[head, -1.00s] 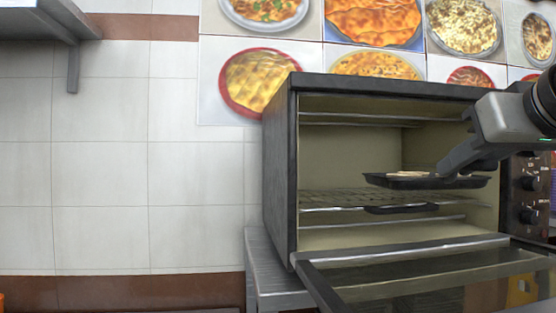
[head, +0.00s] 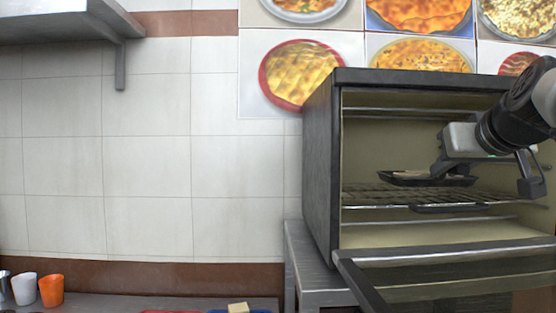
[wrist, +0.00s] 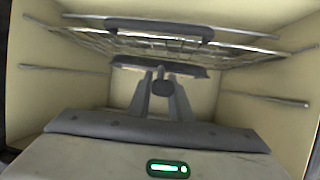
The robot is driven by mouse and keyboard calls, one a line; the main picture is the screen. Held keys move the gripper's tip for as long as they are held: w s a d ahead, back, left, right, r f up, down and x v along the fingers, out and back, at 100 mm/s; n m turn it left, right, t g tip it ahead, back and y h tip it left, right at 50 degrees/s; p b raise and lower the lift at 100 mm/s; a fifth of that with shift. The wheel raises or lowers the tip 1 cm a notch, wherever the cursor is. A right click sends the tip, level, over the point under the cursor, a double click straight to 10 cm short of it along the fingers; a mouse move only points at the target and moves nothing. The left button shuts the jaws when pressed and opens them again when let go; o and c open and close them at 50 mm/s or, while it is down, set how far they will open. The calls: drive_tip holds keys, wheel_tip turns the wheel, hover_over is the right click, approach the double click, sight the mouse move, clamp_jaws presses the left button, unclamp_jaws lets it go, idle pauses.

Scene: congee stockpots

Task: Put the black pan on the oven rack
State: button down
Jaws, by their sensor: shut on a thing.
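The black pan (head: 410,180) is inside the open oven (head: 320,165), just above the wire oven rack (head: 375,195); I cannot tell whether it touches the rack. Something pale lies in the pan. My gripper (head: 438,168) reaches in from the right and is shut on the pan's near right side. In the wrist view the pan (wrist: 190,71) shows as a dark edge beyond my gripper (wrist: 162,82), with the rack (wrist: 140,40) behind it. The wrist picture appears turned over.
The oven door (head: 450,275) hangs open at the front. A metal shelf (head: 60,25) is at upper left. Orange (head: 51,290) and white (head: 25,288) cups stand at lower left. Side rails (wrist: 265,95) line the oven walls.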

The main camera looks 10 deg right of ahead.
drive_tip(key=w, duration=0.2)
drive_tip(key=w+p, duration=0.1)
drive_tip(key=w, duration=0.4)
drive_tip(key=shift+w+d+f, duration=0.2)
drive_tip(key=shift+d, duration=0.05)
drive_tip(key=shift+w+f, duration=0.15)
drive_tip(key=shift+w, duration=0.15)
drive_tip(key=shift+s+f+b, duration=0.1)
drive_tip(key=shift+f+b, duration=0.45)
drive_tip(key=shift+f, duration=0.1)
drive_tip(key=shift+f+b, duration=0.3)
drive_tip(key=shift+b, duration=0.05)
drive_tip(key=c, duration=1.5)
unclamp_jaws()
drive_tip(key=shift+c, duration=0.2)
drive_tip(key=shift+f, duration=0.15)
